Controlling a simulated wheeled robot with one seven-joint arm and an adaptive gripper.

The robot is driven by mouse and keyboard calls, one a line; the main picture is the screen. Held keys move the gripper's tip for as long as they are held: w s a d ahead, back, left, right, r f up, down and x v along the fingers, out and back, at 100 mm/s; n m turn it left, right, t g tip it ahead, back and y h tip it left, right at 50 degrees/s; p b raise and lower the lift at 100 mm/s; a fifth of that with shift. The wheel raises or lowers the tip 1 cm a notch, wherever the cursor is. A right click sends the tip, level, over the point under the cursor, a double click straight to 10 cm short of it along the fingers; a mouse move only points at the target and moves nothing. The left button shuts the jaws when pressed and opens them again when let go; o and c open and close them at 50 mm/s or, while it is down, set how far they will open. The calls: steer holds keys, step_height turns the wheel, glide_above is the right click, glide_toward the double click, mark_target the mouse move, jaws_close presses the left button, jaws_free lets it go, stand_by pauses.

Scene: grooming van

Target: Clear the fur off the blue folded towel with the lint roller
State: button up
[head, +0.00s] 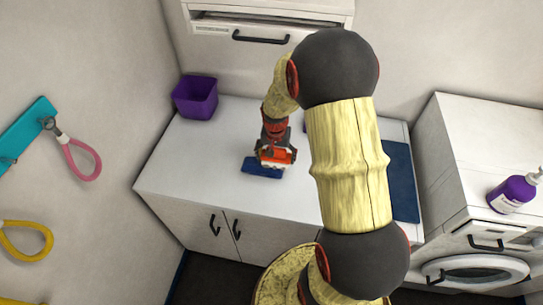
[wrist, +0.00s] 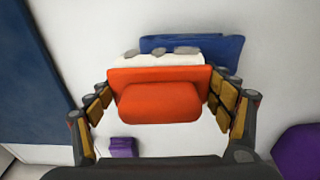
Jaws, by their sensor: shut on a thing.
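The blue folded towel (head: 262,168) lies on the white counter, and it shows at the top of the wrist view (wrist: 215,45). My gripper (head: 273,150) is over the towel, pointing down. It is shut on the lint roller (head: 278,156), which has an orange body (wrist: 158,102) and a white part on its far side. In the wrist view the fingers grip the orange body from both sides. Several grey fur tufts (wrist: 178,50) show where the white part meets the towel. The roller hides part of the towel, and I cannot tell whether they touch.
A purple bin (head: 195,96) stands at the counter's back left. A dark blue mat (head: 401,180) lies at the right end. A small purple item (wrist: 123,147) is on the counter. A washer (head: 480,265) with a purple bottle (head: 513,194) stands right. The counter's left part is clear.

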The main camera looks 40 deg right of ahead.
steer(key=shift+s+d+r, duration=0.15)
steer(key=shift+s+d, duration=0.35)
steer(key=shift+s, duration=0.1)
steer(key=shift+s+a, duration=0.4)
steer(key=shift+a, duration=0.15)
steer(key=shift+w+a+f+b, duration=0.25)
steer(key=shift+w+a+b, duration=0.05)
steer(key=shift+w+a, duration=0.8)
steer(key=shift+w+a+r, duration=0.15)
steer(key=shift+w+a, duration=1.15)
steer(key=shift+w, duration=0.3)
steer(key=shift+w+a+b, duration=0.65)
steer(key=shift+w+a, duration=1.45)
steer(key=shift+w, duration=0.3)
steer(key=shift+r+p, duration=1.75)
steer(key=shift+r, duration=1.15)
